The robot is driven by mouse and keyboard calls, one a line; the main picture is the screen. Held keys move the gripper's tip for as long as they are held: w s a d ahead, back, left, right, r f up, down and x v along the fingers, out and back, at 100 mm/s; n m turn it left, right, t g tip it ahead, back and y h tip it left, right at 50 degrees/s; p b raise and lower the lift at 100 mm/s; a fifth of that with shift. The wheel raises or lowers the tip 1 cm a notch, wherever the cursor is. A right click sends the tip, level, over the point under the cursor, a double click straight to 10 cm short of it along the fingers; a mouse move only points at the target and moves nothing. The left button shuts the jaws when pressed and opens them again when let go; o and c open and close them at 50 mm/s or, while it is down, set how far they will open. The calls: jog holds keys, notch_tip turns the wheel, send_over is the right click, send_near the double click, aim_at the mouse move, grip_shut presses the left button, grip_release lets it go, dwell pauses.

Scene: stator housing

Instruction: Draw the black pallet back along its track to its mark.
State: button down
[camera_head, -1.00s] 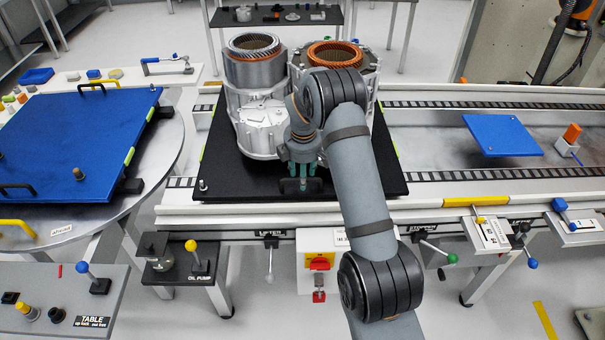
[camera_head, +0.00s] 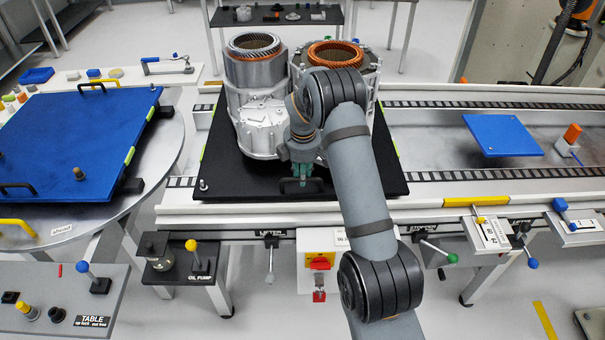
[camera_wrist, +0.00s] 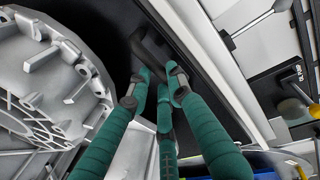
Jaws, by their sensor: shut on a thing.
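The black pallet (camera_head: 225,180) lies flat on the conveyor track, left of centre in the head view, and carries two metal stator housings. My gripper (camera_head: 303,180) is at the black handle (camera_head: 290,187) on the pallet's front edge. In the wrist view, the green fingers (camera_wrist: 160,82) are shut on this handle (camera_wrist: 150,50), beside a housing's ribbed base.
The track's right stretch is open up to a raised blue plate (camera_head: 502,135) and an orange-topped post (camera_head: 570,138). A yellow strip (camera_head: 476,202) marks the front rail. A round table (camera_head: 170,150) with a blue board (camera_head: 75,140) stands left.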

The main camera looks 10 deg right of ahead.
jog(key=shift+w+a, duration=0.1)
jog(key=shift+a, duration=0.5)
jog(key=c, duration=1.6)
grip_release()
jog(key=shift+o, duration=0.2)
jog(key=shift+r, duration=0.1)
notch_tip(320, 180, up, 12)
jog(key=s, duration=0.2)
jog(key=shift+s+a+f, duration=0.15)
jog(key=shift+f, duration=0.05)
